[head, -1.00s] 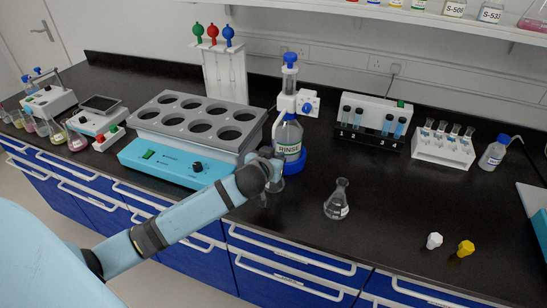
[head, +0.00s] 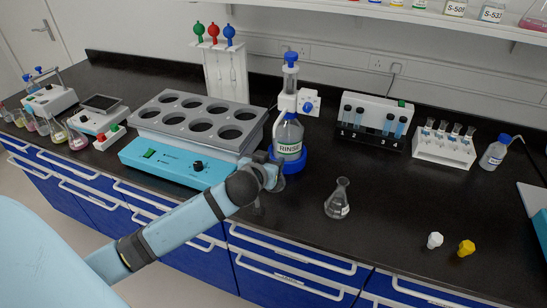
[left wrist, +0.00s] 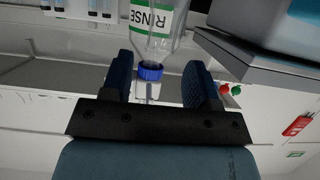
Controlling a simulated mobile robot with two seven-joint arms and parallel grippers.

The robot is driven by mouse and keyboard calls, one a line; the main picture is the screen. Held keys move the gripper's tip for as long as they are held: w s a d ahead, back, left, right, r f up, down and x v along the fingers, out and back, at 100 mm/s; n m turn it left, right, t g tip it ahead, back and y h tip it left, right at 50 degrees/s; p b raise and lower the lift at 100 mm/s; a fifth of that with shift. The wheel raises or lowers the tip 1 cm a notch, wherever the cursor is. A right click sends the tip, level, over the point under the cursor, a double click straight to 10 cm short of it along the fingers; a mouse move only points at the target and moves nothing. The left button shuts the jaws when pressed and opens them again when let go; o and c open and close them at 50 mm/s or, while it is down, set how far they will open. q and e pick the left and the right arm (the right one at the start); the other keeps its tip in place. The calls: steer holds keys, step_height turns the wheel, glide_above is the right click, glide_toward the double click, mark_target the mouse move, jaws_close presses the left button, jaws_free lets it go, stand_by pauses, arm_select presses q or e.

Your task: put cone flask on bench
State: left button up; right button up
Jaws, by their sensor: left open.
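A clear cone flask (head: 338,204) with a white label stands upright on the black bench (head: 390,235), with free bench around it. My left gripper (head: 277,172) is to the left of it, low in front of the rinse bottle (head: 289,138). In the left wrist view the blue fingers (left wrist: 157,80) are spread apart. The rinse bottle, seen upside down there, shows with its blue cap (left wrist: 150,71) between and beyond them. A clear glassy shape (head: 279,184) shows beside the gripper; I cannot tell what it is. My right gripper is out of view.
A blue bath with round wells (head: 185,125) is left of my gripper. A tube stand (head: 375,122), a white vial rack (head: 443,150) and a small bottle (head: 495,152) are behind right. White (head: 434,240) and yellow (head: 466,248) stoppers lie at front right.

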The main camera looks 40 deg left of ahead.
arm_select(q)
steer(key=v, duration=0.7)
steer(key=s+d+f+m+g+h, duration=0.1)
steer(key=s+d+f+m+h, duration=0.1)
steer(key=s+d+f, duration=0.45)
steer(key=s+d+f+m+g+h, duration=0.15)
steer(key=s+d+f, duration=0.25)
steer(key=f, duration=0.5)
steer(key=s+d+f+m+h, duration=0.2)
steer(key=s+d+f+h, duration=0.1)
steer(key=s+d+f, duration=0.4)
steer(key=a+r+p, duration=0.3)
steer(key=r+p, duration=0.7)
steer(key=p, duration=0.2)
steer(key=shift+w, duration=0.4)
steer(key=shift+r, duration=0.15)
